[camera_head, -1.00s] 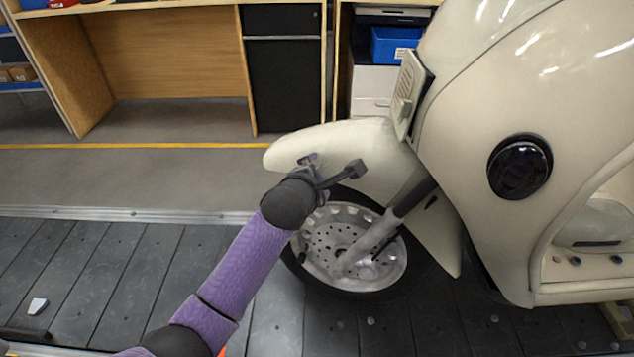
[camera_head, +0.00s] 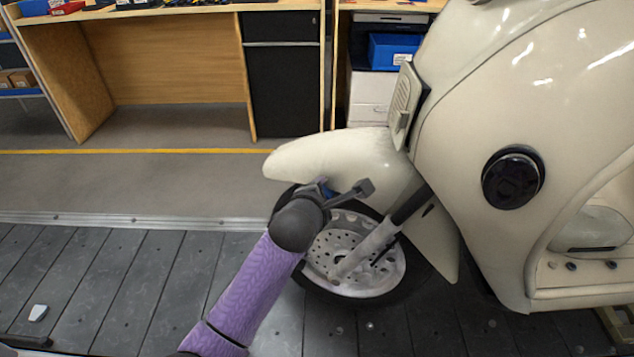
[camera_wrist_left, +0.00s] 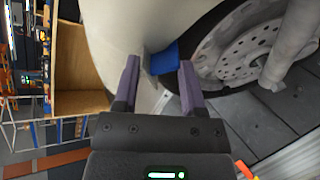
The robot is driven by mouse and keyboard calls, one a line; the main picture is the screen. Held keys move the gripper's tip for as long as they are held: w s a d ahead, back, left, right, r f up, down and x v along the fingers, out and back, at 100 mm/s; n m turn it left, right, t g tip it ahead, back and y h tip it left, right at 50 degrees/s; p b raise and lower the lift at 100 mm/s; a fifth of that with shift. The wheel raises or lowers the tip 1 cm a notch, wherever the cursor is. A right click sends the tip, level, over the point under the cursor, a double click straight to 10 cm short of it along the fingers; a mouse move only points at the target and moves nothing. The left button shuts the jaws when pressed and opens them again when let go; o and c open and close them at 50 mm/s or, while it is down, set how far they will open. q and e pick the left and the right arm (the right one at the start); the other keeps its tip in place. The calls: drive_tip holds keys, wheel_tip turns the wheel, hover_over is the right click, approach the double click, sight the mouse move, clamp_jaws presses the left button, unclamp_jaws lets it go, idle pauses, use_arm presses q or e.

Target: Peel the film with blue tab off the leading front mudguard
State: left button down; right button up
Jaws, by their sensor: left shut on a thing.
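The cream front mudguard (camera_head: 335,153) of the scooter sits over the front wheel (camera_head: 365,262) in the head view. My left gripper (camera_head: 343,190) is at its lower edge, just above the tyre. In the left wrist view the blue tab (camera_wrist_left: 165,60) lies at the tips of my left gripper (camera_wrist_left: 160,76), between the two purple fingers. A bit of the blue tab also shows beside the gripper in the head view (camera_head: 327,188). My left gripper is shut on the tab. The clear film is hard to make out against the mudguard (camera_wrist_left: 112,30). My right gripper is not in view.
The scooter body (camera_head: 500,110) fills the right side and stands on the dark slat conveyor (camera_head: 110,280). A small pale block (camera_head: 38,312) lies on the slats at left. A wooden workbench (camera_head: 170,60) stands behind the yellow floor line.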

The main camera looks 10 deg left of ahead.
use_arm(q)
drive_tip(key=s+d, duration=0.1)
drive_tip(key=s+d+p, duration=0.1)
drive_tip(key=s+d, duration=0.1)
drive_tip(key=s, duration=0.1)
drive_tip(key=shift+d+f, duration=0.35)
drive_tip(key=shift+d, duration=0.05)
